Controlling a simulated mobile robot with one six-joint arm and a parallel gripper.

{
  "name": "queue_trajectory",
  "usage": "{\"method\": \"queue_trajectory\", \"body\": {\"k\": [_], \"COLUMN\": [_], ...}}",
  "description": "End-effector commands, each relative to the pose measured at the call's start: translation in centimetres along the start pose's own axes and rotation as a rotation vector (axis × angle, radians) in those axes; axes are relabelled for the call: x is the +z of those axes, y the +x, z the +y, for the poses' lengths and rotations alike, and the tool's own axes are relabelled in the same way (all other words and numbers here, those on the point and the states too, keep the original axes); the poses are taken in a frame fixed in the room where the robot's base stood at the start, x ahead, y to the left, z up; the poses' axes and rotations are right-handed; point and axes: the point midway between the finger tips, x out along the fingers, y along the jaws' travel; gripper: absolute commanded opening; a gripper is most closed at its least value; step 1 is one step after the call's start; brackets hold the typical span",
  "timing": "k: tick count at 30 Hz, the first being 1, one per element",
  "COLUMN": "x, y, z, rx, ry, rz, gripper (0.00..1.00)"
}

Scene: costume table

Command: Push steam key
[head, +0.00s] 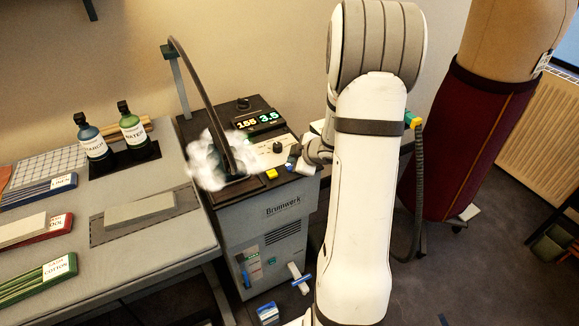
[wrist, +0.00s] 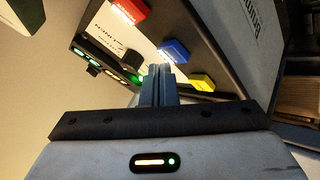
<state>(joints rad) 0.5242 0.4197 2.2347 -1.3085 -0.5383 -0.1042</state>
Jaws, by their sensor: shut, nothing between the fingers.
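The steam station (head: 280,225), a grey box marked "Brunwerk", stands beside the table. Its sloped panel has a display (head: 258,120) reading 155 and 3.5. Along the panel edge, the wrist view shows a red key (wrist: 130,10), a blue key (wrist: 173,50) and a yellow key (wrist: 202,82). I cannot read which one is the steam key. My gripper (wrist: 157,72) is shut and empty, its tips close to the blue key; I cannot tell whether they touch. In the head view my arm hides part of the panel's right side.
A white steam cloud (head: 205,166) hangs around the dark hose (head: 208,90) at the station's left. The ironing table (head: 180,235) to the left holds two bottles (head: 132,128) and fabric bundles. A dress form (head: 470,140) stands at the right.

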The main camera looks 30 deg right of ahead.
Motion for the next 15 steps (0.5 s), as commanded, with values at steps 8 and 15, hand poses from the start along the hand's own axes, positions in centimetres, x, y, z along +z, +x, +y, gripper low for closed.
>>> {"method": "queue_trajectory", "body": {"k": [8, 15], "x": [0.07, 0.22], "y": [0.10, 0.31], "z": [-0.08, -0.23], "rx": [0.000, 0.000], "ry": [0.000, 0.001], "rz": [0.000, 0.000], "gripper": [0.00, 0.00]}}
